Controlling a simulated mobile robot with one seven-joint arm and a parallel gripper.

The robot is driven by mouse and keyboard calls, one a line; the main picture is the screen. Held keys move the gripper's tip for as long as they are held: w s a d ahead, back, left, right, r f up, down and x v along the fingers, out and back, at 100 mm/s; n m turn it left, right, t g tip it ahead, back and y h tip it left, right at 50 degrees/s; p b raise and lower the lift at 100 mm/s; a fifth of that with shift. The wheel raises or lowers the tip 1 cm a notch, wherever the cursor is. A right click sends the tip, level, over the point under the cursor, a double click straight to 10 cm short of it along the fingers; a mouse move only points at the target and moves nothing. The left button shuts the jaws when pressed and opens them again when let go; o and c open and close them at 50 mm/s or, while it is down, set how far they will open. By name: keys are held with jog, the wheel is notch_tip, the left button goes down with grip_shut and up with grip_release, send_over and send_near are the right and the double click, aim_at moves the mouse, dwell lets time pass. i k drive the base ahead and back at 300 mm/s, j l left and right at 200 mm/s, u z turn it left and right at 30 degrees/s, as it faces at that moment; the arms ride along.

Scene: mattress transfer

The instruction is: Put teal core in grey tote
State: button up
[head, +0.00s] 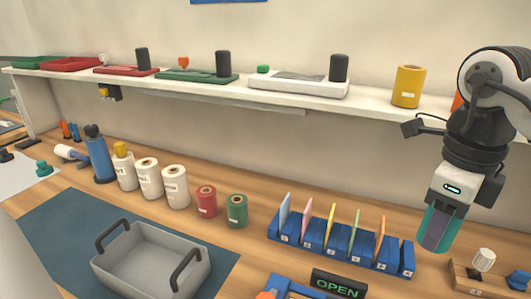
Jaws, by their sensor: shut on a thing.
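My gripper (452,205) is at the right of the head view, pointing down. It is shut on the teal core (437,229), a teal and greyish cylinder that hangs below it, slightly tilted, in front of the wall and bench. The fingers largely blend with the core, so their exact contact is hard to see. The grey tote (143,273) stands at the lower left on a dark blue mat (60,222). It is an open box with two dark handles, and the part of its inside that shows looks empty. The core is far to the right of the tote.
A blue rack (338,246) with several coloured cards stands between gripper and tote. Behind the tote are a green roll (237,211), a red roll (205,201), white canisters and a blue bottle (98,157). An OPEN sign (338,286) is in front. A shelf (300,99) runs above.

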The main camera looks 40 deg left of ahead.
aim_at(156, 274)
jog(key=u, duration=0.4)
jog(key=j+u, duration=0.15)
jog(key=u, duration=0.6)
jog(key=j+u, duration=0.1)
jog(key=u, duration=0.3)
jog(key=i, duration=0.05)
